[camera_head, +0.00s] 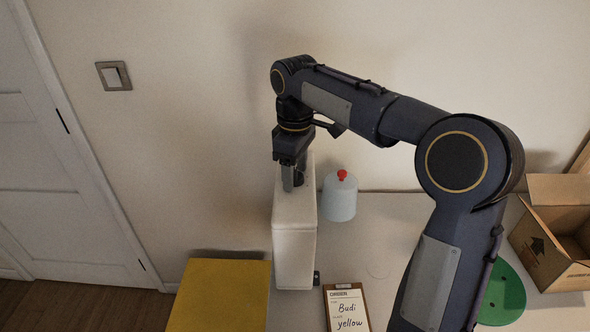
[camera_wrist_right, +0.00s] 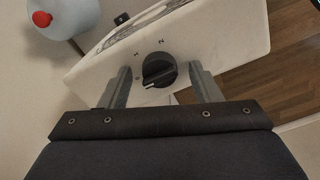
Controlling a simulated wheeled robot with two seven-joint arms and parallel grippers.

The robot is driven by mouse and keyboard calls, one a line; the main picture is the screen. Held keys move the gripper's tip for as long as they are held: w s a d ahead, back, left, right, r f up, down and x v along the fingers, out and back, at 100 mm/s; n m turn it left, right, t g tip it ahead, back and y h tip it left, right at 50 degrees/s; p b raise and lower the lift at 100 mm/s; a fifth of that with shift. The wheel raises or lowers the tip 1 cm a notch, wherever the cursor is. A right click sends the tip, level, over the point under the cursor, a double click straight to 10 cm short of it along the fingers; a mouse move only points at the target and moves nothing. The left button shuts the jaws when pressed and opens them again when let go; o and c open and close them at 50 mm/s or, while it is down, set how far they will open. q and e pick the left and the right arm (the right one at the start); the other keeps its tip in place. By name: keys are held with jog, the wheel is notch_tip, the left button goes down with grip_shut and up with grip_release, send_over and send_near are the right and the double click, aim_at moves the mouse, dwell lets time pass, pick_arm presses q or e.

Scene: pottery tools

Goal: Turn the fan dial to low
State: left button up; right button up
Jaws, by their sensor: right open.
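The fan is a white upright box (camera_head: 294,240) on the table in the head view. In the right wrist view its white top (camera_wrist_right: 230,35) carries a round black dial (camera_wrist_right: 159,69) with small printed marks around it. One mark reads 2; the others are too small to read surely. A pale line on the dial points toward the lower left. My right gripper (camera_head: 292,186) points down at the fan's top. In the right wrist view its open fingers (camera_wrist_right: 160,88) stand on either side of the dial, with gaps visible. My left gripper is not in view.
A pale blue bottle with a red top (camera_head: 338,198) stands close right of the fan. A clipboard (camera_head: 346,308) lies in front, a yellow block (camera_head: 222,295) is at the left, and a cardboard box (camera_head: 550,245) and green disc (camera_head: 507,295) are at the right.

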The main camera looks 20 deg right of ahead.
jog(key=c, duration=1)
